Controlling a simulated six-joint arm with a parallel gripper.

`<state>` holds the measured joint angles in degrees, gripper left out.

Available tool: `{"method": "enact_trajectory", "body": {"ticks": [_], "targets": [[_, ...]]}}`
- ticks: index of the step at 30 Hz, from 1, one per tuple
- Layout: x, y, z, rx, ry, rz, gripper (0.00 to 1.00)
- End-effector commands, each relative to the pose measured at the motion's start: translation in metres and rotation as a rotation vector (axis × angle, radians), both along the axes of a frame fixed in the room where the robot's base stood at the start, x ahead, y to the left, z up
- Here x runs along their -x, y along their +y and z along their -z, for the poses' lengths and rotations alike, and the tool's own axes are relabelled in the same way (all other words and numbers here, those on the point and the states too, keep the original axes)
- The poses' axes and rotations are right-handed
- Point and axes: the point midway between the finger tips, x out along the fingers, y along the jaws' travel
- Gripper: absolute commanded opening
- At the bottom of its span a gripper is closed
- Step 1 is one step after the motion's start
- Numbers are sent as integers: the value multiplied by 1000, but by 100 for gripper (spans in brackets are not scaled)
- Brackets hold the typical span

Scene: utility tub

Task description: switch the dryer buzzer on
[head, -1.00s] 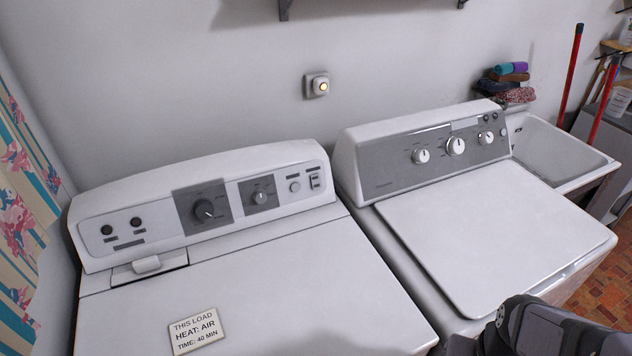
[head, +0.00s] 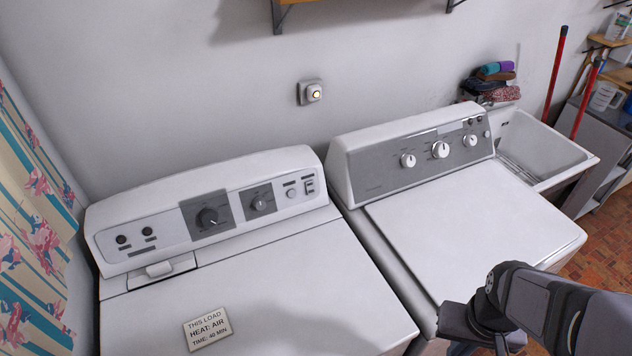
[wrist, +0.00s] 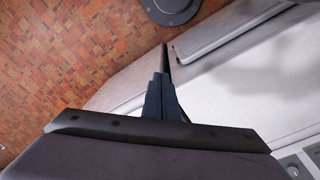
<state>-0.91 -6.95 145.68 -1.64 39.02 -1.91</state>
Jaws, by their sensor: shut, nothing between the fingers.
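The dryer (head: 290,270) is the white machine at the left in the head view. At the right end of its back panel is a small rocker switch (head: 309,186), with a round button (head: 291,193) just left of it. The switch's position is too small to tell. My gripper (wrist: 164,62) is shut and empty in the wrist view, its fingers together above the brick floor and beside a white machine. In the head view my arm is at the lower right, in front of the washer, well away from the dryer panel. The fingertips are not clear there.
The washer (head: 470,215) stands right of the dryer, with a narrow gap between them. A card (head: 208,328) reading heat air, 40 min lies on the dryer top. A sink (head: 545,150) and folded cloths (head: 497,82) are at right.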

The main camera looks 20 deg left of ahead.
Motion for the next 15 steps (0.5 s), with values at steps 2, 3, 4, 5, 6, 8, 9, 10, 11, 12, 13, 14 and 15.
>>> {"method": "enact_trajectory", "body": {"ticks": [2, 3, 4, 5, 6, 8, 9, 10, 11, 12, 13, 14, 15], "targets": [[-20, 1, -25, 22, -49, -86, 0], [-42, 4, -26, 47, -103, -186, 0], [-57, 6, -22, 65, -143, -254, 0], [-72, 10, -18, 82, -180, -323, 0], [-92, 16, -13, 106, -231, -416, 0], [-122, 28, -8, 142, -312, -561, 0], [-142, 39, -5, 167, -368, -661, 0], [-157, 49, -2, 186, -410, -740, 0], [-171, 60, 0, 206, -454, -820, 0], [-189, 77, 2, 232, -514, -928, 0], [-201, 90, 3, 252, -558, -1008, 0], [-213, 105, 4, 271, -605, -1088, 0], [-226, 125, 6, 297, -665, -1193, 0]]}}
